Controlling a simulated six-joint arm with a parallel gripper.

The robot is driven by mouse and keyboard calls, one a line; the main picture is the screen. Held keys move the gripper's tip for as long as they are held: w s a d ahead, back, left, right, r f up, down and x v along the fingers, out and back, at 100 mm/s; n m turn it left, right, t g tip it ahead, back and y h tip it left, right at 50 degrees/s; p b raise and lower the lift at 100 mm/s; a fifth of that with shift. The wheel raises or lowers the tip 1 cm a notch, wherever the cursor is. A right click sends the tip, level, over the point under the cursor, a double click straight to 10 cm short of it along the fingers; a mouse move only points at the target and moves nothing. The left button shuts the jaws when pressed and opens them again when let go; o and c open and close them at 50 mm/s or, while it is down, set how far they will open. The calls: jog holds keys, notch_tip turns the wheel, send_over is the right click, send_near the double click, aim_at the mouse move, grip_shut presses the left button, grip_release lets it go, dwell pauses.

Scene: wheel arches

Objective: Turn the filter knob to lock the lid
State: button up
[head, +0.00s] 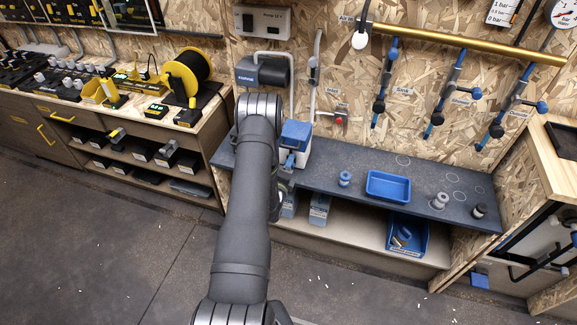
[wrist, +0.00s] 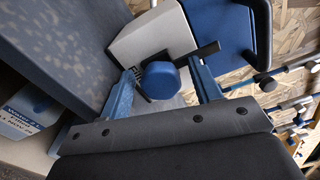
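The filter is a pale grey box (wrist: 150,42) with a blue lid (wrist: 222,35). The lid also shows in the head view (head: 297,133), beside the end of my arm. A round blue knob (wrist: 160,82) sits on the front of the filter in the wrist view, with a dark bar (wrist: 206,52) beside it. My gripper (wrist: 163,72) is open, with one blue finger on each side of the knob. Gaps show between the knob and both fingers. In the head view my arm hides most of the gripper and the knob.
The dark bench (head: 415,170) carries a blue tray (head: 388,187), a small blue-grey part (head: 345,178), a grey part (head: 439,201) and a black part (head: 479,210). Labelled cartons (head: 319,210) stand on the shelf below.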

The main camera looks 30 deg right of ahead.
dwell(0.3)
jog(key=n, duration=0.4)
jog(key=shift+n, duration=0.3)
jog(key=n, duration=0.4)
jog(key=shift+n, duration=0.3)
jog(key=n, duration=0.3)
jog(key=shift+n, duration=0.4)
jog(key=n, duration=0.4)
jog(key=shift+n, duration=0.3)
jog(key=shift+s+a+f+n, duration=0.1)
jog(key=shift+s+n, duration=0.1)
jog(key=shift+n, duration=0.2)
jog(key=s+a+n, duration=0.2)
jog(key=s+a, duration=1.2)
jog(key=shift+s+a+r, duration=0.15)
jog(key=shift+s+r, duration=0.05)
jog(key=shift+r, duration=0.05)
